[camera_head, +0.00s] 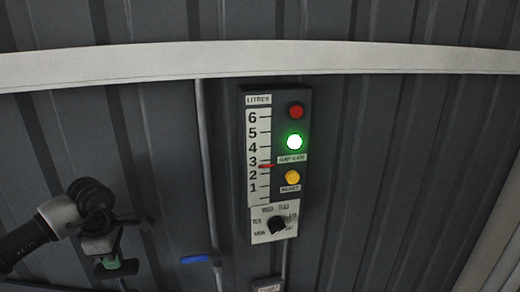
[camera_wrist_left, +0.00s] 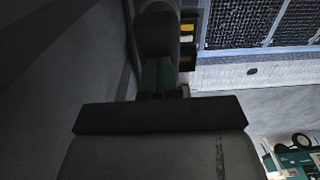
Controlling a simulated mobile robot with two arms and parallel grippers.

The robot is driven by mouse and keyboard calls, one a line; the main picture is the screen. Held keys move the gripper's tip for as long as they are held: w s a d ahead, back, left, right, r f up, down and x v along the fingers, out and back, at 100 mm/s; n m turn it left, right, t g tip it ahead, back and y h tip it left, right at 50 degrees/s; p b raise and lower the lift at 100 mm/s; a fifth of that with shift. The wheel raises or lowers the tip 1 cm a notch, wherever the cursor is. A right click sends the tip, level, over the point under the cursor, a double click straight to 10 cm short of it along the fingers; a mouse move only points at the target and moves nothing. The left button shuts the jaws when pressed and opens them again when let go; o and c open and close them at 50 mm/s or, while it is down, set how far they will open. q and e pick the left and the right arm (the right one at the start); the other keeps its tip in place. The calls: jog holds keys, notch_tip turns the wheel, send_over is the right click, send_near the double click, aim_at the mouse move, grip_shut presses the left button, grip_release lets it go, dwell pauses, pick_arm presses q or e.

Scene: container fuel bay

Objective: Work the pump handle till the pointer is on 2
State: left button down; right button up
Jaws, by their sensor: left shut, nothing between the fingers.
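The gauge (camera_head: 259,160) is a dark wall panel with a white LITRES scale in the head view. Its red pointer (camera_head: 266,166) stands between 2 and 3, about midway. I cannot make out a pump handle for certain in either view. My left gripper (camera_head: 112,264) is at the lower left of the head view, left of the panel and apart from it. Its green fingers are shut and empty; they also show in the left wrist view (camera_wrist_left: 157,78). My right gripper is not in view.
The panel has a red button (camera_head: 296,111), a lit green lamp (camera_head: 294,142), a yellow button (camera_head: 292,177) marked RESET and a black rotary knob (camera_head: 277,224). A blue lever (camera_head: 195,259) is beside a vertical pipe (camera_head: 207,160). A pale rail (camera_head: 150,65) crosses the corrugated wall.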

aim_at(121, 280)
pick_arm(q)
notch_tip(121, 280, up, 7)
jog(key=p, duration=0.3)
jog(key=shift+f+p, duration=0.1)
jog(key=shift+p, duration=0.25)
dwell(0.4)
notch_tip(121, 280, down, 13)
jog(key=b, duration=1)
jog(key=shift+f, duration=0.2)
notch_tip(121, 280, up, 13)
jog(key=p, duration=0.8)
jog(key=shift+r, duration=0.15)
notch_tip(121, 280, down, 14)
jog(key=b, duration=0.9)
jog(key=shift+r, duration=0.25)
notch_tip(121, 280, up, 13)
jog(key=p, duration=0.8)
jog(key=shift+r, duration=0.2)
